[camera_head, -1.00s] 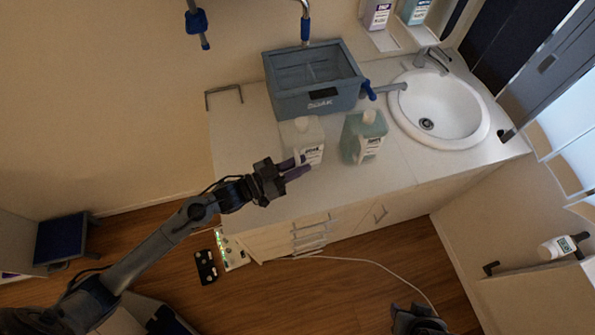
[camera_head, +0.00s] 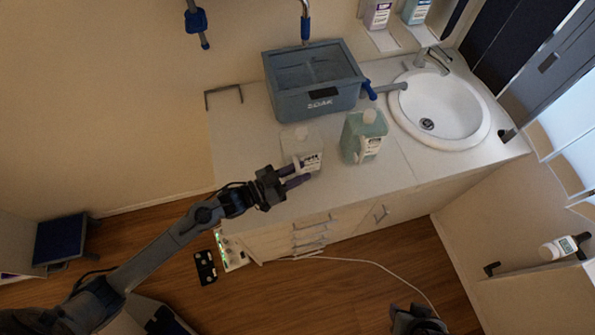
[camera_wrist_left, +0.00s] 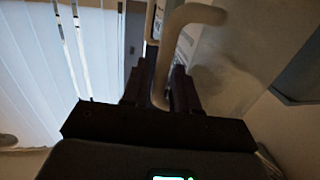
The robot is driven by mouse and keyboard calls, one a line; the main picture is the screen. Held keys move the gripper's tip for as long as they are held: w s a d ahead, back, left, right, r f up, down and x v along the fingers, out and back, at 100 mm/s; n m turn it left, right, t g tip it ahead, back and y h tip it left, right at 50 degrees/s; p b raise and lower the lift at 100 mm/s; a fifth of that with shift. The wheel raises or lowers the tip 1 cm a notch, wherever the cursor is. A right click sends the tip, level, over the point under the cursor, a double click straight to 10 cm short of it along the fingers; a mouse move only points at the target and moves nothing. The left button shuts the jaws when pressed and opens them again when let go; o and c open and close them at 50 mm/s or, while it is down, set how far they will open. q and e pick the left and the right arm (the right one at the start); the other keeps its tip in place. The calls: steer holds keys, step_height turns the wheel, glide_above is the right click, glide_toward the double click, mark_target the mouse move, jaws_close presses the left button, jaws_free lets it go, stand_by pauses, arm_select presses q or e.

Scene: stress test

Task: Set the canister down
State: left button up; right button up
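The whitish canister (camera_head: 301,147) with a white cap and a label is at the front left part of the counter. My left gripper (camera_head: 299,174) is at its near side, its purple-grey fingers at the canister's handle. In the left wrist view, the pale handle (camera_wrist_left: 190,14) runs down between the two dark fingers (camera_wrist_left: 160,85), and the gripper appears shut on it. The canister's base is partly hidden, so I cannot tell whether it touches the counter (camera_head: 385,190). My right gripper (camera_head: 418,320) is only a dark shape at the bottom edge; its fingers are unclear.
A green canister (camera_head: 362,137) stands close on the right. Behind are a grey-blue tub (camera_head: 315,102) and a white sink (camera_head: 440,112) with a tap. The counter's front edge is near the gripper. A white cable (camera_head: 385,269) lies on the floor.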

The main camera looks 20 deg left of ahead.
arm_select(q)
steer(key=shift+o, duration=1)
steer(key=shift+r, duration=0.15)
steer(key=s+a+f+n+g+y, duration=0.1)
steer(key=s+a+y, duration=0.1)
steer(key=s+y, duration=0.1)
steer(key=s+a+f+n+g+y, duration=0.1)
steer(key=s+a+n+g+y, duration=0.1)
steer(key=s, duration=0.4)
steer(key=s+a+f+n+g+y, duration=0.1)
steer(key=s+a+n+y, duration=0.1)
steer(key=s+a+y, duration=0.1)
steer(key=shift+s+a+f+g+y, duration=0.1)
steer(key=shift+s+f+g+y, duration=0.2)
steer(key=shift+y, duration=0.35)
steer(key=shift+s+a+f+y, duration=0.1)
steer(key=shift+s+y, duration=0.3)
steer(key=shift+y, duration=0.25)
steer(key=s+r+n+g+y, duration=0.1)
steer(key=s+g, duration=0.4)
steer(key=s, duration=0.4)
steer(key=shift+s+d, duration=0.15)
